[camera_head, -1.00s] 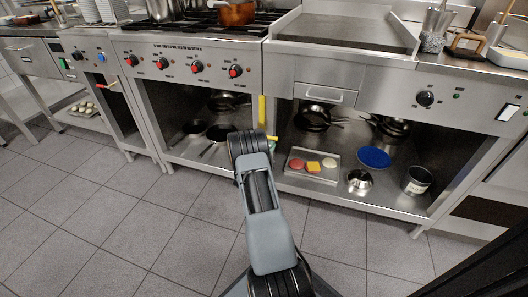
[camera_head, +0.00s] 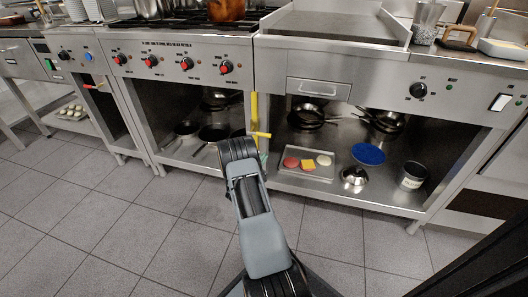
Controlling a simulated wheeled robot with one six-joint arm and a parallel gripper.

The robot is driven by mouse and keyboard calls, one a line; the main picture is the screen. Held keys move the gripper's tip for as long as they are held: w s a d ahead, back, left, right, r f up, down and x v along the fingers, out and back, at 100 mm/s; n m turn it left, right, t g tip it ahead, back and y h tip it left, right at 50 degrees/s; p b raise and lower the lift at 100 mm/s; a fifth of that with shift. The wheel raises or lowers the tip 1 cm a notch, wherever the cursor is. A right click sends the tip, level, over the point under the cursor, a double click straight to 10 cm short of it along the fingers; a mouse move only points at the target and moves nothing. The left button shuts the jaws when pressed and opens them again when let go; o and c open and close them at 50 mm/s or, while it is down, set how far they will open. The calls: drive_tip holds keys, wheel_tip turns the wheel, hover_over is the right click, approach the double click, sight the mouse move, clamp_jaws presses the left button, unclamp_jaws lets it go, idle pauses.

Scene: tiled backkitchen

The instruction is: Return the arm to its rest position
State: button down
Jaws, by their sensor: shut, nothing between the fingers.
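My arm (camera_head: 262,240) rises from the bottom of the picture, a grey link with a black joint at each end. Its upper black joint (camera_head: 238,150) is in front of the lower edge of the steel range, near the gap between the two open cabinets. My gripper is not visible; no fingers show around or past the upper joint. Nothing is seen carried by the arm.
A yellow upright piece with a crossbar (camera_head: 262,134) stands just beside the upper joint. The right lower shelf holds a tray (camera_head: 287,174) with food pieces, a blue plate (camera_head: 368,154) and pots. The tiled floor (camera_head: 110,235) is clear.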

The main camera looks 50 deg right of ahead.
drive_tip(key=s+a+f+p, duration=0.1)
drive_tip(key=s+a+f, duration=0.2)
drive_tip(key=a, duration=0.3)
drive_tip(key=shift+f, duration=0.45)
drive_tip(key=s+a+r+m+g+y+p, duration=0.25)
drive_tip(key=r+p, duration=0.35)
drive_tip(key=r, duration=0.4)
drive_tip(key=s+a+r+m+g+y+p, duration=0.1)
drive_tip(key=r+m+g+y+p, duration=0.3)
drive_tip(key=r, duration=0.7)
drive_tip(key=s+a+r+m+g+y+p, duration=0.2)
drive_tip(key=r+g+p, duration=0.1)
drive_tip(key=r+p, duration=0.55)
drive_tip(key=s+a+r+t+y+p, duration=0.2)
drive_tip(key=a+r+t+y+p, duration=0.3)
drive_tip(key=a+r, duration=0.8)
drive_tip(key=s+a+r+m+t+y+p, duration=0.1)
drive_tip(key=s+a+r+t+y+p, duration=0.2)
drive_tip(key=r, duration=1.4)
drive_tip(key=a+t+y+p, duration=0.3)
drive_tip(key=a+y+p, duration=0.4)
drive_tip(key=a+p, duration=0.3)
drive_tip(key=shift+r+p, duration=0.15)
drive_tip(key=shift+p, duration=0.4)
drive_tip(key=shift+s+d+m+t, duration=0.1)
drive_tip(key=shift+m+t, duration=0.15)
drive_tip(key=shift+m, duration=0.1)
